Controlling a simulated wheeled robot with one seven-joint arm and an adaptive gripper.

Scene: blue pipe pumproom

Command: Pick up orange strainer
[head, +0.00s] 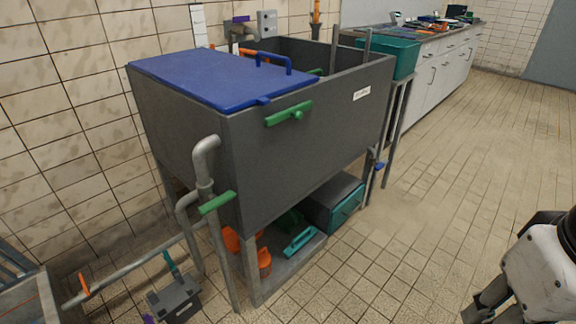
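Two orange pieces lie on the low shelf under the grey tank, one at the left (232,240) and one nearer the front (264,261). They are partly hidden by a tank leg, and I cannot tell whether either is the orange strainer. Another orange item (316,18) stands upright behind the tank, and some orange (246,53) shows at the blue lid's back edge. My gripper (482,308) shows only in part at the lower right, over the floor and well apart from the tank. Whether it is open or shut cannot be seen.
The grey tank (300,135) stands on legs, with a blue lid (215,78) over its left part. A teal bin (402,57) stands behind it. Grey pipes (205,165) and a dark grey box (174,300) are at lower left. The tiled floor (450,170) at right is clear.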

